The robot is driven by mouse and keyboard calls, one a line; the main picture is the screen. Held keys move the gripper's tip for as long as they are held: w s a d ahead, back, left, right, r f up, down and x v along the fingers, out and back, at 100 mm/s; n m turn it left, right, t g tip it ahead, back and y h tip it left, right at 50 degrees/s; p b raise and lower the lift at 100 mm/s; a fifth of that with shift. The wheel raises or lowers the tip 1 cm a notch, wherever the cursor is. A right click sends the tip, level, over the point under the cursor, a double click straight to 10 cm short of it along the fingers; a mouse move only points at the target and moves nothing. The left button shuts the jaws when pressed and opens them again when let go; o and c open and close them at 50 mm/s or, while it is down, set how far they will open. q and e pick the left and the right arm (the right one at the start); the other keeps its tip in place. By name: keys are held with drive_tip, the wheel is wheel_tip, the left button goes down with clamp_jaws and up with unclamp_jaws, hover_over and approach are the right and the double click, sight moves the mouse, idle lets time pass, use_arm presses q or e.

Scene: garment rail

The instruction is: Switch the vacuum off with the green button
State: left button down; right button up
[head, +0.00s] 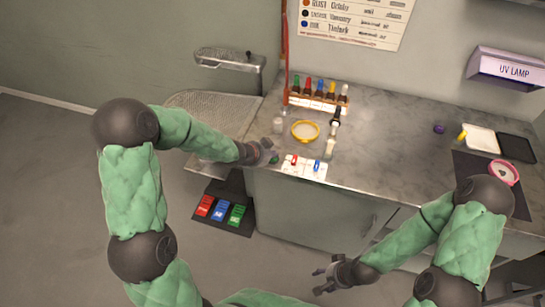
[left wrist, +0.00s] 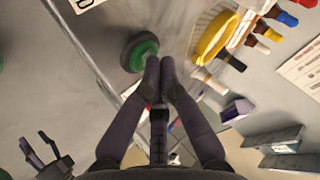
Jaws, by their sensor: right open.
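The green button (left wrist: 143,55) is a round green cap in a dark round housing at the counter's edge in the left wrist view. In the head view a bit of green (head: 274,159) shows beside my left gripper (head: 267,150), which mostly hides it. In the left wrist view my left gripper (left wrist: 160,68) has its two fingertips together, empty, just beside the button's housing; I cannot tell whether they touch it. My right gripper (head: 323,279) is open and empty, low in front of the cabinet; it also shows in the left wrist view (left wrist: 42,150).
Red (head: 204,206), blue (head: 220,211) and green (head: 237,214) pedals sit on a dark floor plate. On the counter (head: 385,140) are a yellow-rimmed dish (head: 305,130), a rack of bottles (head: 318,103) and white cards (head: 304,168) near the gripper. The counter's middle is clear.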

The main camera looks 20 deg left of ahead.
sight(272, 159)
use_arm(q)
drive_tip(key=shift+s+f, duration=0.15)
drive_tip(key=shift+f, duration=0.2)
drive_tip(key=shift+r, duration=0.25)
idle(0.3)
wheel_tip(272, 159, up, 6)
drive_tip(key=p, duration=0.6)
drive_tip(key=shift+r, duration=0.25)
drive_tip(key=shift+f, duration=0.1)
